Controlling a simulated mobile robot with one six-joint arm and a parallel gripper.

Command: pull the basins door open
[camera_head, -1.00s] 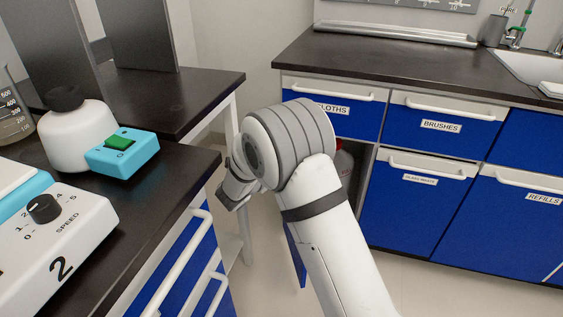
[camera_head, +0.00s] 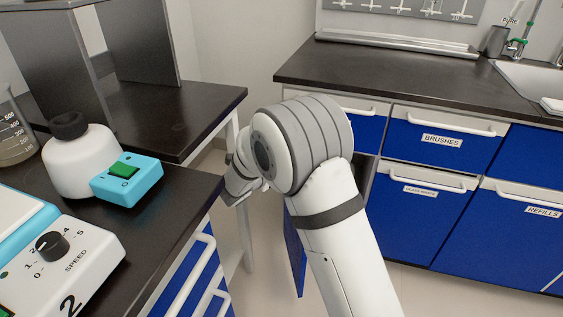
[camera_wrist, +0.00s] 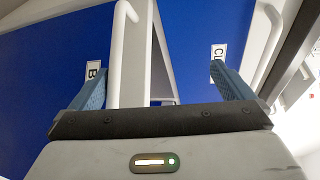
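The basins door (camera_head: 294,255) is a blue panel below the cloths drawer (camera_head: 365,128), standing ajar from its cabinet; my arm hides most of it in the head view. In the wrist view, the door (camera_wrist: 55,65) fills the left, with a partly hidden label starting with B. Its white bar handle (camera_wrist: 117,60) runs between my fingers, nearer the left one. My gripper (camera_wrist: 160,70) is open, with one blue-grey finger on each side and a wide gap. I cannot tell whether a finger touches the handle. In the head view the fingers are hidden behind my wrist.
The brushes drawer (camera_head: 442,138) and glass waste door (camera_head: 415,215) are shut at the right. A dark bench (camera_head: 170,115) with white legs stands left of my arm. A stirrer (camera_head: 60,255), white bottle (camera_head: 80,165) and blue switch box (camera_head: 128,180) stand on the near-left counter.

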